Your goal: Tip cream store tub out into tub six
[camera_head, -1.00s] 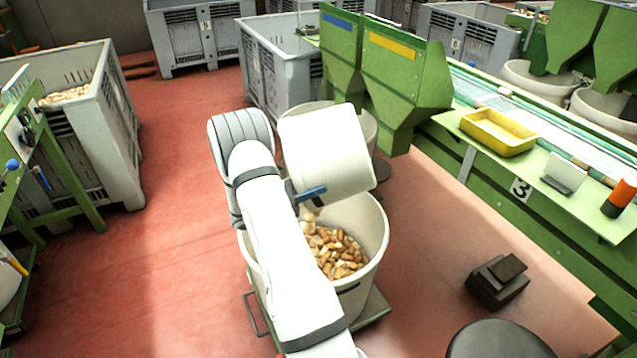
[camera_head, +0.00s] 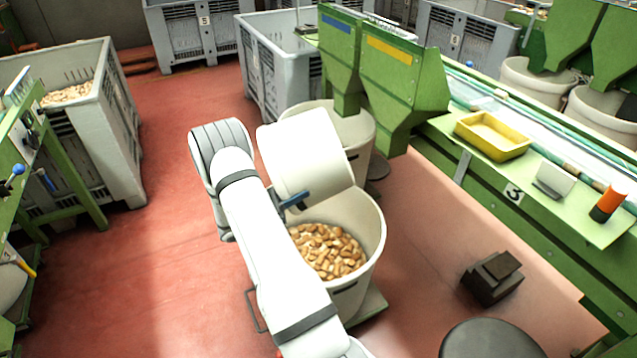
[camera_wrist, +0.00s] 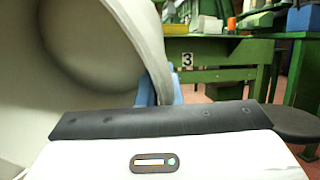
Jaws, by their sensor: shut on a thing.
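The cream tub (camera_head: 308,152) is held tilted on its side above a larger cream tub on the floor. My gripper (camera_head: 295,201) is shut on its rim; its blue fingers (camera_wrist: 155,88) show in the wrist view. There I look into the held tub's mouth (camera_wrist: 90,45), and the part of its inside that shows looks bare. The larger tub (camera_head: 365,262) stands upright with a heap of corks (camera_head: 328,250) inside. My arm hides its left side, and no number on it can be read.
A green hopper machine (camera_head: 400,85) stands behind, with another cream tub (camera_head: 358,130) under it. A green bench (camera_head: 590,215) with a yellow tray (camera_head: 492,136) runs along the right. A dark pedal block (camera_head: 491,277) lies on the floor. Open red floor is at left.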

